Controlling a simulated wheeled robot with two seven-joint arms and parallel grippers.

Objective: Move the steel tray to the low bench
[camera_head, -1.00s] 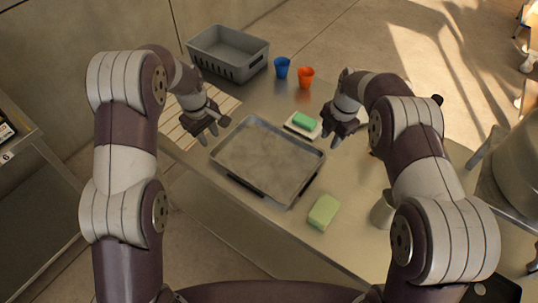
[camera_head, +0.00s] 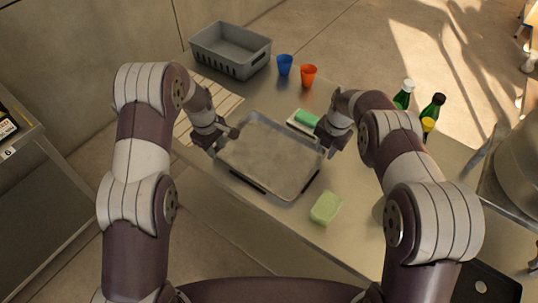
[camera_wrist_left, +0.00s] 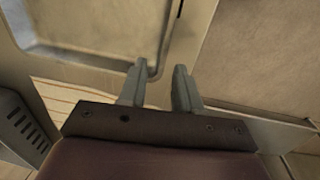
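The steel tray (camera_head: 268,158) lies flat on the metal table, empty. My left gripper (camera_head: 222,143) is at its left end. In the left wrist view, the left fingers (camera_wrist_left: 160,85) stand apart on either side of the tray's rim (camera_wrist_left: 165,50), with a gap between them. My right gripper (camera_head: 327,151) is at the tray's right end, with its fingertips apart at the rim; contact there is too small to make out. A grey-topped unit (camera_head: 45,205) stands at the left; I cannot tell whether it is the low bench.
A grey crate (camera_head: 230,52), blue cup (camera_head: 285,65) and orange cup (camera_head: 308,76) stand behind. A green sponge (camera_head: 308,118) is close behind the tray; a pale green block (camera_head: 325,208) is in front. Bottles (camera_head: 403,95) stand right. Wooden slats (camera_head: 205,102) are at back left.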

